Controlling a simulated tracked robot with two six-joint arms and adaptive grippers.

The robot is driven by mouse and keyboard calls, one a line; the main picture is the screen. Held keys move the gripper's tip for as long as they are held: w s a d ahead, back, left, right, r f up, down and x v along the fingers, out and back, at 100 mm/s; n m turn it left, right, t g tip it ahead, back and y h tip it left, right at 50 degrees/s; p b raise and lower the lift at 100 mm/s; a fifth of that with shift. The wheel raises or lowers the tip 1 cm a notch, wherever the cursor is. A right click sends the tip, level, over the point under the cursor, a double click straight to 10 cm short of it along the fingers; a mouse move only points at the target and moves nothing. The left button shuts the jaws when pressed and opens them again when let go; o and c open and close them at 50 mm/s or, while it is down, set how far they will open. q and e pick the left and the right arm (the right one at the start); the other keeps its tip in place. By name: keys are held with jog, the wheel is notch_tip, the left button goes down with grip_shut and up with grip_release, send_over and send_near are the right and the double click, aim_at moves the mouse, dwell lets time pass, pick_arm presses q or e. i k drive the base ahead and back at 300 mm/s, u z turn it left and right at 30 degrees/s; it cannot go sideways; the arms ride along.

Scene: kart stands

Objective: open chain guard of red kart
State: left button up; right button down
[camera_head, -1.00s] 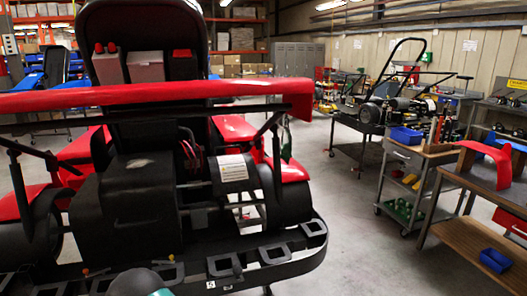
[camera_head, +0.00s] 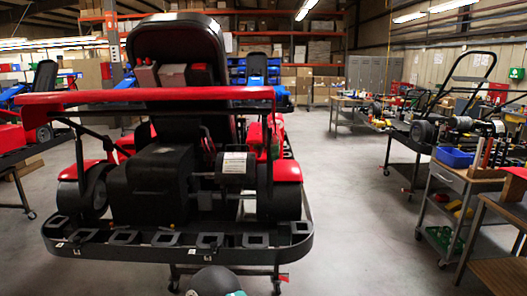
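The red kart (camera_head: 150,101) stands on a wheeled stand (camera_head: 232,274) at the left of the head view, with its rear toward me. It has a red rear wing, a black seat (camera_head: 178,45) and a black rear bumper (camera_head: 175,244). A black box-shaped cover (camera_head: 152,185) sits low behind the seat. A black cylinder with a white label (camera_head: 236,168) is just right of it. I cannot tell which part is the chain guard, or whether it is open. Neither gripper shows; only a dark rounded part of mine is at the bottom edge.
A grey cart with a blue bin (camera_head: 453,157) and a wooden-topped bench (camera_head: 508,210) stand at the right. A black frame on a stand (camera_head: 470,80) is behind them. The floor (camera_head: 345,215) between kart and carts is clear. Shelving with boxes (camera_head: 300,50) lines the back.

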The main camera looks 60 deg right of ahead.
aim_at(231, 168)
jog(key=z, duration=1.1)
jog(key=k, duration=0.1)
jog(key=z, duration=0.3)
jog(key=i, duration=1)
